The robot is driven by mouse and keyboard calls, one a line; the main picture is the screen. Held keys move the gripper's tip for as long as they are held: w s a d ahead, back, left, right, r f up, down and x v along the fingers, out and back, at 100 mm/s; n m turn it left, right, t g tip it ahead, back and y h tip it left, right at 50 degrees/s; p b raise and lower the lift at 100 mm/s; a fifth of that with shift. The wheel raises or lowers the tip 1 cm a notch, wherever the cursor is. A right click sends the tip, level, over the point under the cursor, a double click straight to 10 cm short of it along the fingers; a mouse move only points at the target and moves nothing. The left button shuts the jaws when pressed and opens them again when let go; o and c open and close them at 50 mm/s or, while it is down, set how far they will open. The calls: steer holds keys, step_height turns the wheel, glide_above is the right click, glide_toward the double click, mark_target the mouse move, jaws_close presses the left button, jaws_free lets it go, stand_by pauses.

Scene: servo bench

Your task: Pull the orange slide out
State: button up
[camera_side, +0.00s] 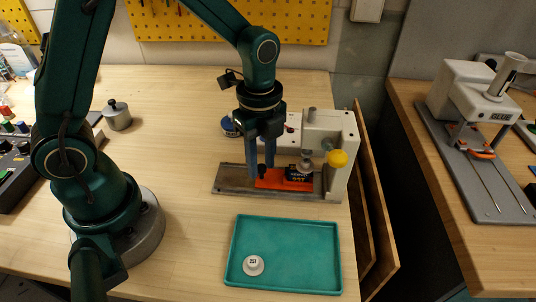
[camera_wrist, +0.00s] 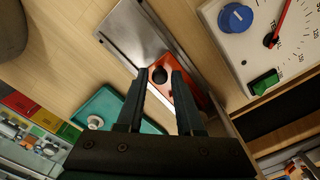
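The orange slide (camera_side: 272,184) lies on the grey metal base plate (camera_side: 231,179) of a small bench press, with a black block (camera_side: 298,174) at its right end. My gripper (camera_side: 261,172) points down over the slide's left end. In the wrist view, my gripper (camera_wrist: 159,73) is open, with one finger on each side of the round black knob (camera_wrist: 159,76) on the orange slide (camera_wrist: 165,63). A small gap shows between the knob and each finger. The fingers hide part of the slide in both views.
A teal tray (camera_side: 300,275) with a white round part (camera_side: 253,265) lies in front. The wooden table left of the base plate is clear. A metal pot (camera_side: 117,117) stands farther left.

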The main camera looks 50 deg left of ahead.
jaws_close()
stand_by(1.2)
